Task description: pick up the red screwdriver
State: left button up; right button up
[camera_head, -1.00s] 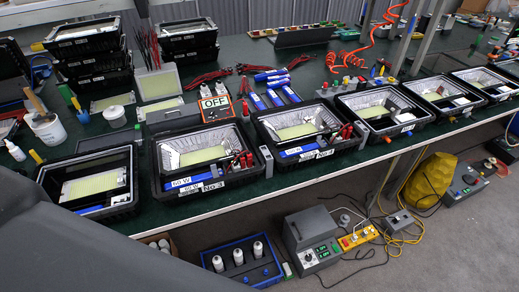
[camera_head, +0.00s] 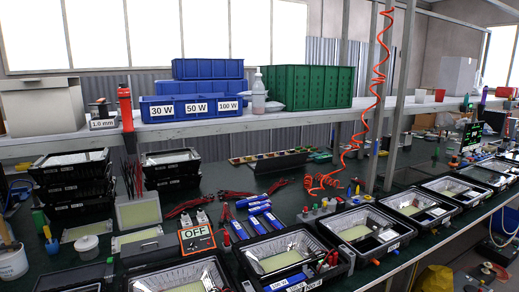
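I cannot pick out the red screwdriver with certainty. A slim red item (camera_head: 226,214) shows on the dark green workbench, left of several blue pieces. A second red item (camera_head: 226,239) shows close below it, beside the OFF sign. Both are too small to tell what they are. Red-handled tools (camera_head: 182,208) lie behind the OFF sign. A larger red-and-black object (camera_head: 125,106) stands at the front edge of the shelf on the left. Neither of my grippers is in view.
Floodlight housings (camera_head: 277,250) line the bench front, with stacked black housings (camera_head: 75,182) at left. The shelf (camera_head: 200,126) above carries blue bins (camera_head: 190,108) and a green bin (camera_head: 308,87). A coiled orange hose (camera_head: 383,60) hangs beside grey posts.

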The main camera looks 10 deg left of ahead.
aim_at(124, 94)
jog(key=j+u, duration=0.1)
jog(key=u, duration=1.2)
